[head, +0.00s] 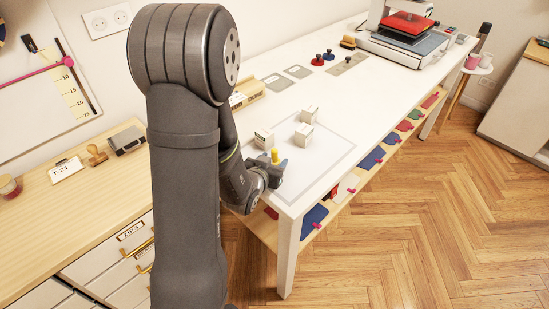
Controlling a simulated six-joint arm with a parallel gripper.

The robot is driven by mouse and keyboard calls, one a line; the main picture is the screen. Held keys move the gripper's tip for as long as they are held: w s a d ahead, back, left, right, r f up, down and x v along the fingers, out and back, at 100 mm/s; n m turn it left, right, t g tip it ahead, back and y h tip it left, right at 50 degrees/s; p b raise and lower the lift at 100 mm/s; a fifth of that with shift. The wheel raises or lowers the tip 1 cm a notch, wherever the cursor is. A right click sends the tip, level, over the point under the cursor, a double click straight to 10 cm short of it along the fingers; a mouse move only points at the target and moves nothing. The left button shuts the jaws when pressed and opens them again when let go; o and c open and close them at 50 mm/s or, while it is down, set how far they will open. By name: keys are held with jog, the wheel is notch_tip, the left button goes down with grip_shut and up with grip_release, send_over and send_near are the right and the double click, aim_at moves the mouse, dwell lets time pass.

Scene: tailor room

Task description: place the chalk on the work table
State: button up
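The white work table (376,102) runs from the near middle to the back right. My gripper (275,164) is at its near left corner, low over the table top and beside a thin grey outlined area. A small yellow piece (274,155), which looks like the chalk, stands upright at my fingertips, seemingly between them. The fingers hide its lower part. I cannot tell whether the fingers press on it or whether it touches the table.
Three small white boxes (303,134) stand just behind my gripper. A wooden counter (70,215) is at left. The outlined area's right part is clear.

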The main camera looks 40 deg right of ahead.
jog(key=c, duration=0.9)
jog(key=shift+r, duration=0.15)
